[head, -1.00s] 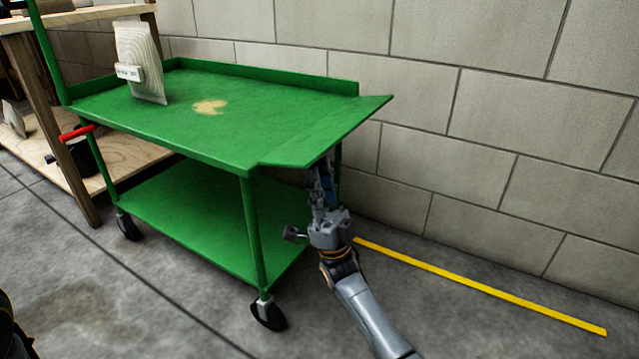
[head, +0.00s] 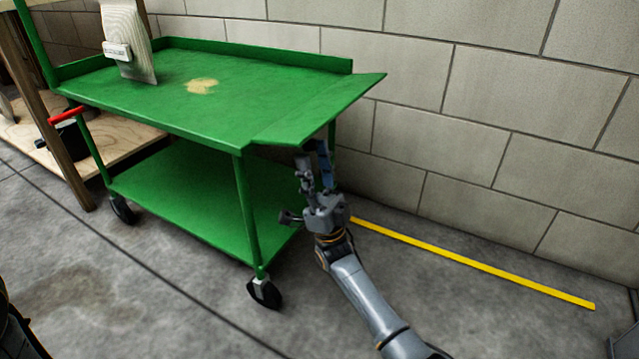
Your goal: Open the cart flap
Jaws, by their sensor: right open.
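The green cart (head: 150,95) stands against the block wall in the head view. Its flap (head: 325,110) is at the right end of the top shelf, raised and roughly in line with the top, tilted slightly upward at its outer edge. My right gripper (head: 313,160) is below the flap, pointing up, with its fingers apart. Its fingertips are close under the flap's underside; I cannot tell whether they touch it. No object shows between the fingers. My left gripper is not in view.
A pale filter bag with a label (head: 128,40) stands on the cart top at the back left. A wooden shelf (head: 75,150) is left of the cart. The wall (head: 480,90) is close behind. A yellow floor line (head: 470,262) runs right over clear floor.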

